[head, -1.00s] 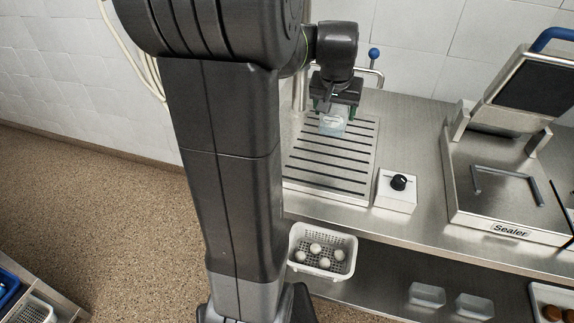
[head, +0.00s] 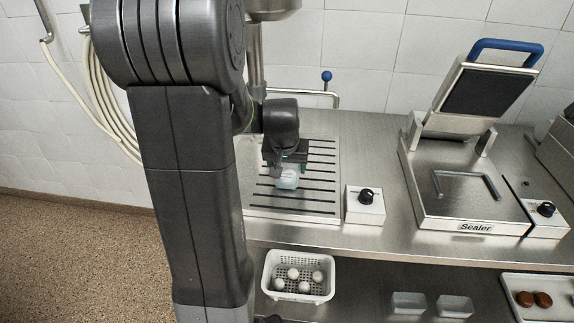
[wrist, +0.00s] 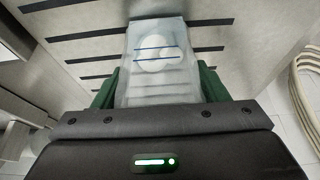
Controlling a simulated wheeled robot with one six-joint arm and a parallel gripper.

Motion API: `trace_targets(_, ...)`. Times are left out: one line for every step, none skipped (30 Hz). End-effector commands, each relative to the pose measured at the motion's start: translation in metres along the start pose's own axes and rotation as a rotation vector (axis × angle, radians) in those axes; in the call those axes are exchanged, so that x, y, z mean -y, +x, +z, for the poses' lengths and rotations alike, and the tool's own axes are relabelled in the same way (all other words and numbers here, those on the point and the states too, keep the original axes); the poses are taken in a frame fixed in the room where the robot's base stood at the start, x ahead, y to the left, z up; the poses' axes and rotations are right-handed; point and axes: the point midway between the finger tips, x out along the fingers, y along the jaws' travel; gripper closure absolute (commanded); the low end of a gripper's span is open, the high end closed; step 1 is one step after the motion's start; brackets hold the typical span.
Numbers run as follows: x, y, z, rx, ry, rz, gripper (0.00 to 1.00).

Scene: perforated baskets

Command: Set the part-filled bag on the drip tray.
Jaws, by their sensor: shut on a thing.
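The part-filled bag (wrist: 158,75) is clear, with blue lines across it and pale round items inside. My gripper (wrist: 158,98) is shut on the bag, with its green fingers on either side in the wrist view. In the head view my gripper (head: 286,170) and the bag (head: 287,180) are over the drip tray (head: 262,206), a slotted steel plate on the counter. I cannot tell whether the bag touches the tray. The slots also show behind the bag in the wrist view.
A white knob box (head: 365,206) stands right of the tray. Farther right is the open sealer (head: 468,203) with a blue handle. A white perforated basket (head: 298,262) with several pale balls is on the lower shelf, beside clear containers (head: 409,303).

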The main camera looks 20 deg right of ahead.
Motion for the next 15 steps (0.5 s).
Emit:
trace_targets(0.0000,-0.0006,-0.0005,-0.001,0.000,0.000,0.57)
trace_targets(0.0000,-0.0006,-0.0005,-0.001,0.000,0.000,0.57)
trace_targets(0.0000,-0.0007,-0.0005,-0.001,0.000,0.000,0.57)
trace_targets(0.0000,-0.0006,-0.0005,-0.001,0.000,0.000,0.57)
trace_targets(0.0000,-0.0003,-0.0004,-0.001,0.000,0.000,0.57)
trace_targets(0.0000,0.0008,0.0001,-0.001,0.000,0.000,0.57)
trace_targets(0.0000,0.0020,0.0006,-0.001,0.000,0.000,0.57)
trace_targets(0.0000,0.0031,0.0011,-0.001,0.000,0.000,0.57)
trace_targets(0.0000,0.0026,0.0009,-0.001,0.000,0.000,0.29)
trace_targets(0.0000,0.0020,0.0007,0.000,0.000,0.000,0.24)
trace_targets(0.0000,0.0020,0.0007,0.000,0.000,0.000,0.18)
trace_targets(0.0000,0.0019,0.0007,0.000,0.000,0.000,0.12)
trace_targets(0.0000,0.0019,0.0007,0.000,0.000,0.000,0.12)
trace_targets(0.0000,0.0019,0.0007,0.000,0.000,0.000,0.12)
trace_targets(0.0000,0.0019,0.0007,0.000,0.000,0.000,0.12)
